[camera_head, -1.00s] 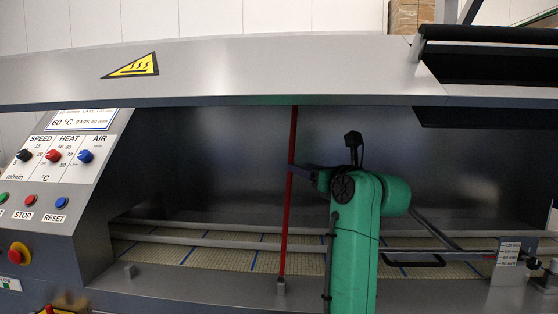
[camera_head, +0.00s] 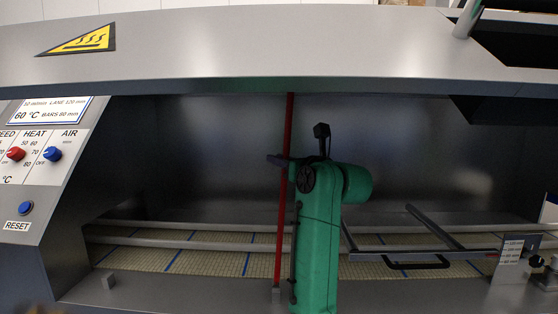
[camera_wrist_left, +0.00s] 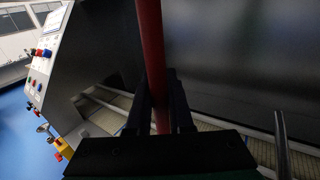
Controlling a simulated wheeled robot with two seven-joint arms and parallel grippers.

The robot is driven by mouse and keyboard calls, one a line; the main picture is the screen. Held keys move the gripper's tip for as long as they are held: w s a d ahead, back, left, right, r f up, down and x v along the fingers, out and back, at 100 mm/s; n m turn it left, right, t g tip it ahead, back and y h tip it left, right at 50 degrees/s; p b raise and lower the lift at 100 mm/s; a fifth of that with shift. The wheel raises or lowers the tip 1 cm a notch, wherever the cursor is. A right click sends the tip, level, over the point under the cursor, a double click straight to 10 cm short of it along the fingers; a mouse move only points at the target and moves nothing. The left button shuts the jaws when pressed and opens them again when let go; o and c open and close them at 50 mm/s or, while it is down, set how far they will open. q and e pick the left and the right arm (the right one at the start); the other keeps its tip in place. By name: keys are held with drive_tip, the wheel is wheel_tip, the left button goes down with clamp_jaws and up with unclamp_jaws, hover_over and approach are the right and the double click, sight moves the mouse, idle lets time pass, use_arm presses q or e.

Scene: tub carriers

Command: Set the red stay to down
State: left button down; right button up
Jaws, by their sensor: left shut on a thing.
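The red stay (camera_head: 281,215) is a thin rod standing almost upright, leaning slightly. In the left wrist view the red stay (camera_wrist_left: 151,45) passes between the two dark fingers of my left gripper (camera_wrist_left: 160,105). My right gripper is not in view.
A control panel (camera_head: 40,145) with knobs stands on the left. A mesh belt (camera_head: 210,262) with blue lines and grey rails (camera_head: 180,241) lies below the hood. A black-handled bar (camera_head: 415,262) and a height scale (camera_head: 513,250) are on the right.

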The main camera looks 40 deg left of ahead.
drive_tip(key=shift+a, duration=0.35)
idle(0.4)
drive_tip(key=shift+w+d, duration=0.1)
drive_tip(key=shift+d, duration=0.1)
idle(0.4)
